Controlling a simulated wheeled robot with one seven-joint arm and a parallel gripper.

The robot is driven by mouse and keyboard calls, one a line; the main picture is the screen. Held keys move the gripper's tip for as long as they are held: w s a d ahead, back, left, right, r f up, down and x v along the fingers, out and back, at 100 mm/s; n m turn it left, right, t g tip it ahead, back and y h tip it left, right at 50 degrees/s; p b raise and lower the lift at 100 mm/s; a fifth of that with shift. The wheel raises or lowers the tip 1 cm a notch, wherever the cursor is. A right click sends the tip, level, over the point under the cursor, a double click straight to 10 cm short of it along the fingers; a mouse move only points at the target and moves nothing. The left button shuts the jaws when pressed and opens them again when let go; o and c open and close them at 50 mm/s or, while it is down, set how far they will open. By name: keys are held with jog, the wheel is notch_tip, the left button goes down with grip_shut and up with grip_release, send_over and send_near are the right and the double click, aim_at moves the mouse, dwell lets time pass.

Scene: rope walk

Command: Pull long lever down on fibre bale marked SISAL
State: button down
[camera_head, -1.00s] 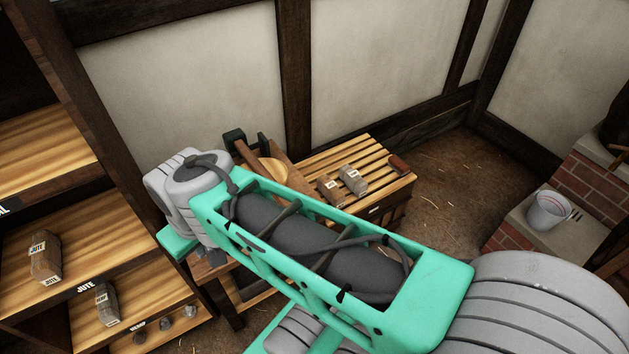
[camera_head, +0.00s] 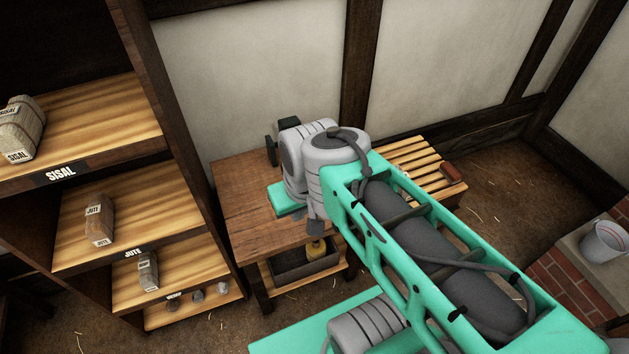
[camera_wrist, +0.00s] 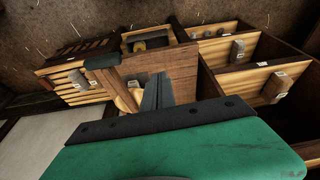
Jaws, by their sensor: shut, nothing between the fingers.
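A pale brown bale marked SISAL (camera_head: 22,130) lies on the upper shelf at the left in the head view, over a SISAL shelf label. I cannot make out a long lever with certainty. Dark upright parts (camera_head: 288,125) of some fitting stand at the back of the wooden workbench (camera_head: 240,190), partly behind my arm. My gripper (camera_head: 314,218) is shut and empty over the workbench, well right of the SISAL bale. Its dark fingers show in the wrist view (camera_wrist: 158,92), pointing at the bench top.
Lower shelves hold a JUTE bale (camera_head: 99,220) and another small bale (camera_head: 148,270). A slatted wooden crate (camera_head: 415,160) with a reddish block (camera_head: 451,171) stands right of the bench, partly behind my arm. A bucket (camera_head: 602,242) sits on brickwork at the right.

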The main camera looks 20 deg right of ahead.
jog(key=s+d+f+m+g+y+p, duration=0.1)
jog(key=d+f+m+g, duration=0.15)
jog(key=d, duration=0.75)
jog(key=s+d+f+m+g+p, duration=0.1)
jog(key=d+f+m, duration=0.3)
jog(key=d, duration=0.6)
jog(key=w+d+r+n+y, duration=0.2)
jog(key=w+r+n, duration=0.45)
jog(key=n, duration=0.95)
jog(key=a+f+n, duration=0.1)
jog(key=f+n, duration=0.1)
jog(key=f, duration=0.2)
jog(key=s+a+f+n, duration=0.1)
jog(key=f+n, duration=0.2)
jog(key=f, duration=0.1)
jog(key=s+a+f+n+p, duration=0.1)
jog(key=a+f+n, duration=0.1)
jog(key=f, duration=0.3)
jog(key=shift+f+n, duration=0.1)
jog(key=shift+n, duration=0.35)
jog(key=shift+f, duration=0.1)
